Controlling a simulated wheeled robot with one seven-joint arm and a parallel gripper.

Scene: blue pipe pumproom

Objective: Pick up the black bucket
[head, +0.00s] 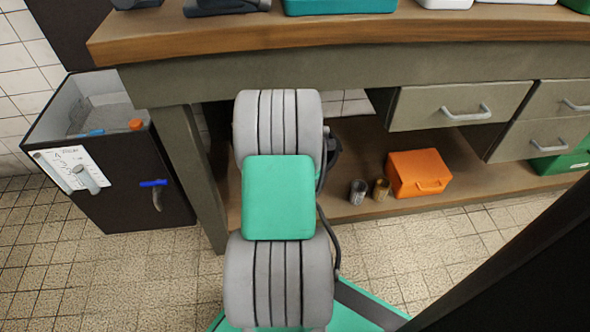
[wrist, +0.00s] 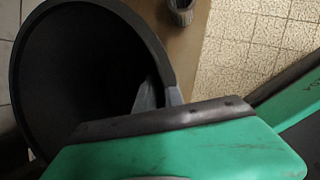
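The black bucket (wrist: 85,60) fills the left of the wrist view, its round open mouth facing the camera. My gripper (wrist: 160,95) is at the bucket's right rim. One grey finger shows inside the mouth and another just outside the wall, so the rim lies between them. The green gripper body covers the lower part of the bucket. I cannot tell whether the fingers press on the rim. In the head view my arm hides both the bucket and the gripper.
A workbench (head: 340,32) with drawers (head: 460,105) stands ahead. On its lower shelf are an orange box (head: 418,173) and two small metal cans (head: 358,191); one can (wrist: 181,10) shows in the wrist view. A dark bin (head: 125,190) stands at left. The tiled floor in front is clear.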

